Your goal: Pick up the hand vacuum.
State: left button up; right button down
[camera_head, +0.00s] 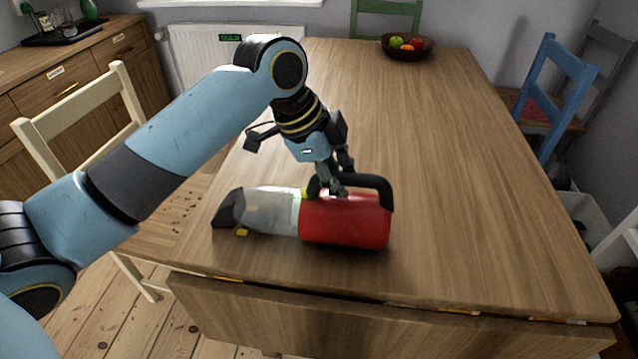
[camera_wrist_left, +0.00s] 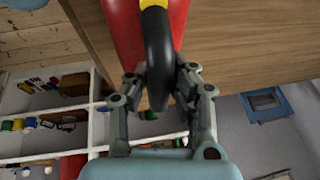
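The hand vacuum (camera_head: 345,222) lies on its side along the near part of the wooden table, with a red body, a clear grey front and a black handle on top. My left gripper (camera_head: 334,188) comes down onto the handle from above. In the left wrist view the black handle (camera_wrist_left: 158,60) runs between the two fingers of the left gripper (camera_wrist_left: 162,82), which appear closed against both its sides. The vacuum appears to rest on the tabletop. My right gripper is in neither view.
The wooden table (camera_head: 430,150) is clear apart from a dark fruit bowl (camera_head: 406,52) at its far end. A cream chair (camera_head: 85,115) stands at left, a blue chair (camera_head: 555,90) at right. The table's near edge lies just below the vacuum.

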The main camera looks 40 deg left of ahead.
pick_arm(q)
grip_shut()
jog(key=shift+r, duration=0.15)
